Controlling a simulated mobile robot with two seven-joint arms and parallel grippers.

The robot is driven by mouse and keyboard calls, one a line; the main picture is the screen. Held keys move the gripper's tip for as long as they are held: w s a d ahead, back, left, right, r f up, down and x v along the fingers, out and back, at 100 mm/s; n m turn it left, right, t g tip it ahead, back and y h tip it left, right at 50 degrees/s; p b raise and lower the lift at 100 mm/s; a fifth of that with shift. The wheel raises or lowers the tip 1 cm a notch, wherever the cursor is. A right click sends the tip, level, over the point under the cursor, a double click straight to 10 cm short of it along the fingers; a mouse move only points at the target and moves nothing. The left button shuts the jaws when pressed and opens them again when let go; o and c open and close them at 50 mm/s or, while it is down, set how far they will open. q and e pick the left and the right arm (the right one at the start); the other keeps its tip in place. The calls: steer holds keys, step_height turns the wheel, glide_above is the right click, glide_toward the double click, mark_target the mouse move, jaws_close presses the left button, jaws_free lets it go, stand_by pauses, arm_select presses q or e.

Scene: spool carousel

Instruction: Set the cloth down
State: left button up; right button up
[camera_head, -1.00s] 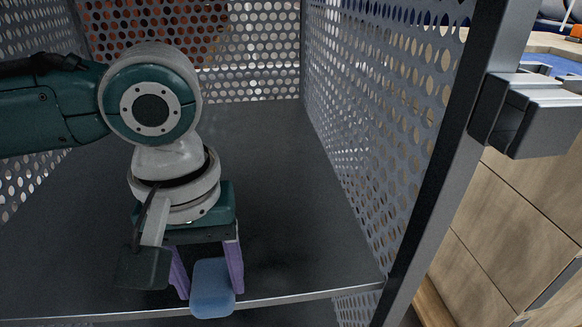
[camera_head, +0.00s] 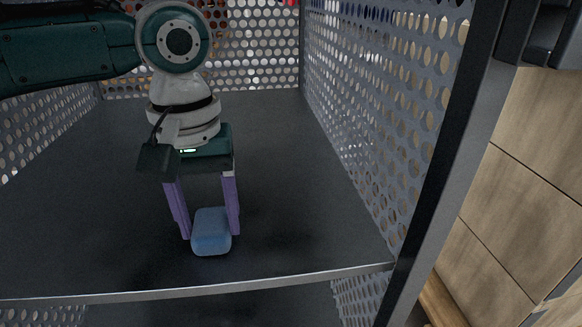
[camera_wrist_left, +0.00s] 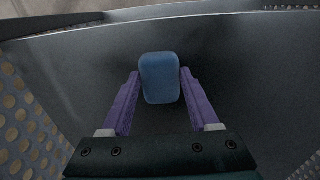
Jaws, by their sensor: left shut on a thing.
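The cloth (camera_head: 211,232) is a small blue, rounded, block-like pad. My left gripper (camera_head: 211,222) has purple fingers pointing down, one on each side of the cloth, and is shut on it. The cloth is over the dark shelf (camera_head: 285,190), a little in from its front edge; I cannot tell whether it touches the surface. In the left wrist view the cloth (camera_wrist_left: 160,78) sits between the two fingertips (camera_wrist_left: 160,80), with dark shelf around it. My right gripper is not in view.
Perforated metal panels close the shelf at the back (camera_head: 262,50) and the right (camera_head: 385,110). A dark upright post (camera_head: 455,150) stands at the front right. Wooden drawer fronts (camera_head: 520,190) are beyond it. The shelf around the cloth is clear.

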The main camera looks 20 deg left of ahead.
mark_target(212, 227)
arm_select(q)
steer(key=o, duration=1.2)
steer(key=shift+f, duration=0.1)
step_height(212, 227, up, 8)
steer(key=p, duration=0.4)
steer(key=shift+f+p, duration=0.25)
steer(key=shift+p, duration=0.05)
steer(key=shift+s+d, duration=0.15)
steer(key=shift+d, duration=0.15)
steer(key=s+d+f+m+t+h, duration=0.1)
steer(key=s+d+f+m, duration=0.25)
steer(key=s+d, duration=0.2)
steer(key=s+d+f+m+t+h, duration=0.1)
steer(key=s+d+f+m+h, duration=0.1)
steer(key=s+d+m, duration=0.3)
steer(key=s+a+y, duration=0.1)
steer(key=s+a, duration=0.1)
steer(key=s+a+r+t+y, duration=0.1)
steer(key=s+a, duration=0.1)
steer(key=s, duration=0.1)
steer(key=s+a, duration=0.2)
steer(key=shift+s+a+r+t+y, duration=0.15)
steer(key=shift+a+r+t+y, duration=0.15)
steer(key=shift+a+r+y, duration=0.1)
